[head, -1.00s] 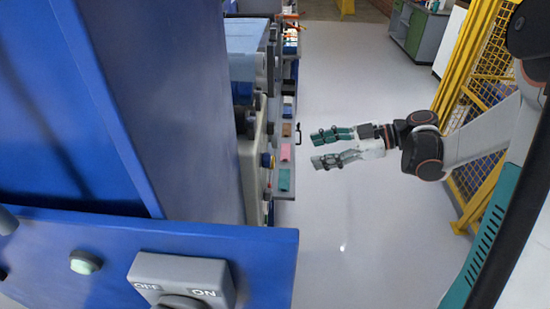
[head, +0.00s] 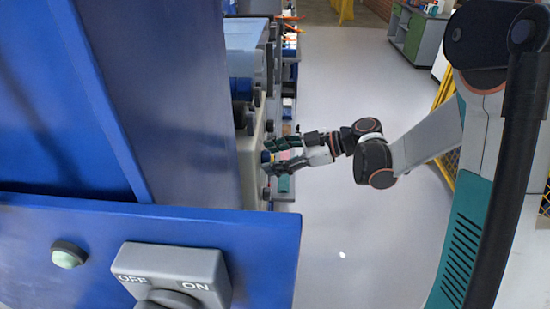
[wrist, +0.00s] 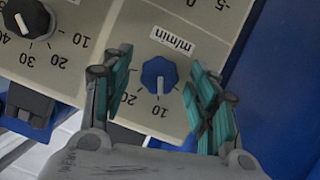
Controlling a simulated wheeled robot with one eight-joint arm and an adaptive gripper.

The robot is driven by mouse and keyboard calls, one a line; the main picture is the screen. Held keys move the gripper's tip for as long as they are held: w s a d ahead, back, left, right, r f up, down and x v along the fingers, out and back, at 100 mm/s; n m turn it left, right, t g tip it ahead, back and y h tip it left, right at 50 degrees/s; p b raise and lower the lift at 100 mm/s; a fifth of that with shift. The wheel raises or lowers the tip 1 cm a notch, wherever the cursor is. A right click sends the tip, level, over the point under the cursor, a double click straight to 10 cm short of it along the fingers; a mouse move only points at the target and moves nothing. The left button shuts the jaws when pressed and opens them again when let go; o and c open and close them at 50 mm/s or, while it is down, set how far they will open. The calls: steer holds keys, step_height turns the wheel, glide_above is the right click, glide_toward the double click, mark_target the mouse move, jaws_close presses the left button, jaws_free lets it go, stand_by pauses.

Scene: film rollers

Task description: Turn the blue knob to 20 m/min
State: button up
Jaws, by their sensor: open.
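The blue knob (wrist: 158,70) sits on a beige panel (wrist: 205,45) under an upside-down "m/min" label (wrist: 172,40). Its white pointer mark points down in the wrist view, toward the printed 10; the 20 is printed to the lower left. My gripper (wrist: 158,62) is open, with one teal-padded finger on each side of the knob and a visible gap to both. In the head view my gripper (head: 281,154) is at the side of the machine, and the knob (head: 265,157) shows just beyond its fingertips.
Another dial with a black knob (wrist: 32,18) is at the upper left of the wrist view. A blue machine housing with an OFF/ON switch (head: 180,270) and a pale green button (head: 68,255) is in the foreground. Clear floor (head: 345,80) lies to the right.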

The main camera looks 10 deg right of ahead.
steer(key=c, duration=1.1)
steer(key=shift+o, duration=0.2)
steer(key=shift+g, duration=0.3)
steer(key=shift+w+f+m+g+y+b, duration=0.1)
steer(key=shift+m+g+y+b, duration=0.15)
steer(key=shift+m+g, duration=0.65)
steer(key=shift+w+r+m+g+y+b, duration=0.1)
steer(key=shift+m+g+y+b, duration=0.25)
steer(key=shift+m, duration=0.95)
steer(key=shift+w+f+m+g+y+b, duration=0.1)
steer(key=shift+m+g+b, duration=0.05)
steer(key=shift+m+g, duration=0.8)
steer(key=shift+m, duration=0.25)
